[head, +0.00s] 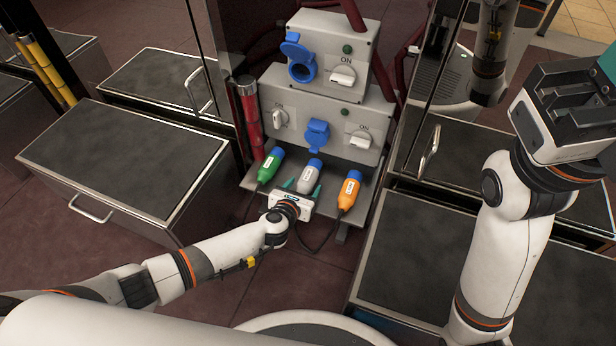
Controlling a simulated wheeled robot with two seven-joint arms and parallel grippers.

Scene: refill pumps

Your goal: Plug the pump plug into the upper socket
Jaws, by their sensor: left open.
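The upper socket (302,70) is blue with its lid raised, on the left of the upper grey box (330,40). Three plugs with blue ends rest on the shelf below the boxes: green (268,168), white (308,174) and orange (348,190). I cannot tell by label which is the pump plug. My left gripper (303,187) is open, with its teal fingers on either side of the white plug's lower part; contact is unclear. My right gripper (572,95) is raised at the far right, away from the plugs; its finger gap is unclear.
The lower grey box (325,108) has a blue socket (317,135) between two switches. Another switch (343,76) sits right of the upper socket. Dark-topped cabinets (125,155) flank the shelf (262,188). Red hoses (353,16) run behind. A cable (322,240) hangs below the plugs.

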